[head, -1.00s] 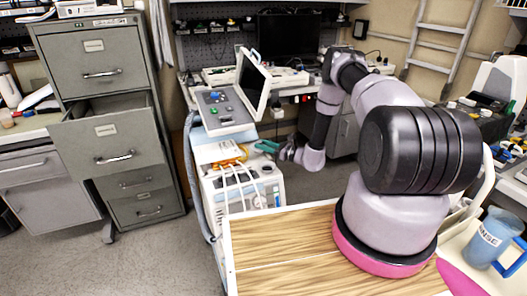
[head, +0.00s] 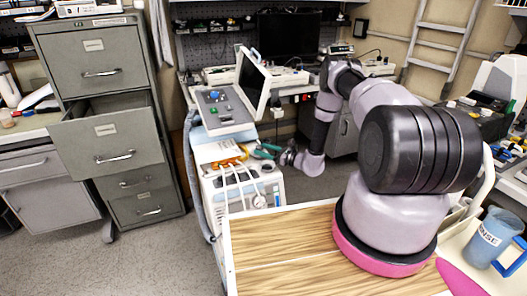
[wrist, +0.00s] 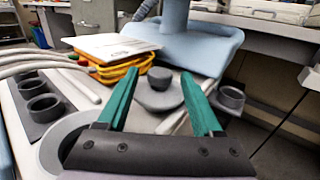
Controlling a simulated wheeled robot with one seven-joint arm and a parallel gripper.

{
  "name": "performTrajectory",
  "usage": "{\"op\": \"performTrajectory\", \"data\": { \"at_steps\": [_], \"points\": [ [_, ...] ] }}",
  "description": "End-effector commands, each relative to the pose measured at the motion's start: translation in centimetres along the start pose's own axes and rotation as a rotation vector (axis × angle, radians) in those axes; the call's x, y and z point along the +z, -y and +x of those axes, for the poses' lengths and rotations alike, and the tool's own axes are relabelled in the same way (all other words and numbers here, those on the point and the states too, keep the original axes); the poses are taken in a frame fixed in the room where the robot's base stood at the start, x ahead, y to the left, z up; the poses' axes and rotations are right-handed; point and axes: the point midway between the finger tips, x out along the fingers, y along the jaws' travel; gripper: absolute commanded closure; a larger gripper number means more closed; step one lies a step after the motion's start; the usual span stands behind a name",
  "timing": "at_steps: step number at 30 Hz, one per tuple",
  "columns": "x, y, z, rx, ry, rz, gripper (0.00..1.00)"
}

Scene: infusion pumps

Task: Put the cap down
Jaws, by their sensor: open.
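A dark grey rounded piece, which looks like the cap (wrist: 160,79), sits on a lighter grey round disc (wrist: 159,98) on top of the pump cart (wrist: 140,122). In the wrist view it stands between and beyond the two green fingertips of my gripper (wrist: 163,77). The fingers are spread wide, and no contact with the cap shows. In the head view my gripper (head: 265,151) is just over the right edge of the cart top. The cap is too small to make out there.
Dark round holders (wrist: 44,107) stand left on the cart, with another holder (wrist: 230,98) at right. Orange cables (wrist: 122,70) and a white-topped block (wrist: 112,46) lie behind. A tilted screen (head: 251,82) rises above the cart. A filing cabinet drawer (head: 107,140) stands open.

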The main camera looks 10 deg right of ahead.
Motion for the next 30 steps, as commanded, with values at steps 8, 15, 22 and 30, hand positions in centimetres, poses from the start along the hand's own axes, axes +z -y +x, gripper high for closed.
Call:
{"op": "performTrajectory", "data": {
  "at_steps": [8,15,22,30],
  "points": [
    [-0.1,0.2,-5.0,-0.006,-0.002,0.002,0.33],
    [0.0,0.1,-9.7,-0.003,0.0,0.001,0.33],
    [0.0,0.0,-11.8,-0.001,0.0,0.0,0.33],
    [1.8,0.1,-11.4,0.037,-0.002,-0.026,0.33]
  ]
}}
